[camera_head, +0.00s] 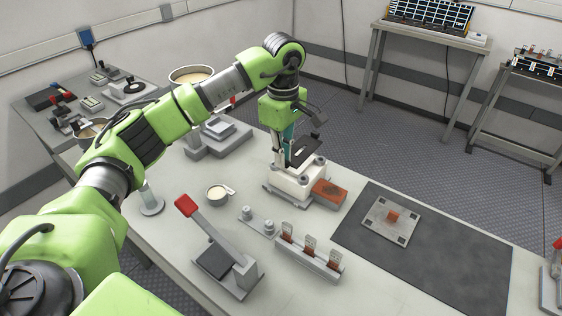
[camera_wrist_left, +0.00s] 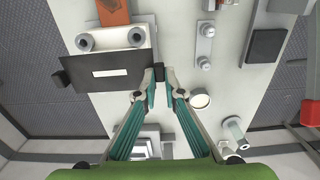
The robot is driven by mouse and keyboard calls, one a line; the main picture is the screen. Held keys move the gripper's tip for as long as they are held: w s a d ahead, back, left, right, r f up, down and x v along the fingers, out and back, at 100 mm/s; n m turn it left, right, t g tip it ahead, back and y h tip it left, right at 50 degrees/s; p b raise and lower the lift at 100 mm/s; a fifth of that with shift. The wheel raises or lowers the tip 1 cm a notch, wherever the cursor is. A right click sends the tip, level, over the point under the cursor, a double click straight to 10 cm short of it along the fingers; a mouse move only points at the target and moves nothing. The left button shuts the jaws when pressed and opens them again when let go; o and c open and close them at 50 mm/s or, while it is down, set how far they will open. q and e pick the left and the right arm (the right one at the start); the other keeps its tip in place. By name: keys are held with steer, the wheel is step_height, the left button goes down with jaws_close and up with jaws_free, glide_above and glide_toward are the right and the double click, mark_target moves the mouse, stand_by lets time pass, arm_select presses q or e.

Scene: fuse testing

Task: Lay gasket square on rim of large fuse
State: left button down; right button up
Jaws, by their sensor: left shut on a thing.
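My left gripper (camera_head: 283,160) points down beside the large fuse (camera_head: 292,184), a white block with grey round posts at its corners. In the left wrist view the fingertips (camera_wrist_left: 153,82) are shut on one edge of the gasket (camera_wrist_left: 82,80), a thin black square with a pale slot. In the head view the gasket (camera_head: 312,145) sits over the fuse's top and looks tilted. I cannot tell whether it touches the rim. The fuse shows in the left wrist view (camera_wrist_left: 110,52), partly covered by the gasket. My right gripper is in neither view.
An orange-brown block (camera_head: 329,193) stands right against the fuse. A red-handled lever press (camera_head: 222,250), a small cup (camera_head: 218,192) and a rack of brown-based pieces (camera_head: 310,258) stand in front. A dark mat (camera_head: 440,270) bears a light plate (camera_head: 385,225).

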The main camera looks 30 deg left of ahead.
arm_select(q)
steer(key=f, duration=0.1)
steer(key=f+p, duration=0.1)
steer(key=w+a+f+p, duration=0.1)
steer(key=f, duration=0.1)
steer(key=shift+f, duration=0.6)
steer(key=c, duration=2.2)
jaws_free()
steer(key=shift+o, duration=0.3)
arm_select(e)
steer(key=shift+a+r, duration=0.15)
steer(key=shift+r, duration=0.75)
arm_select(q)
steer(key=shift+r, duration=0.1)
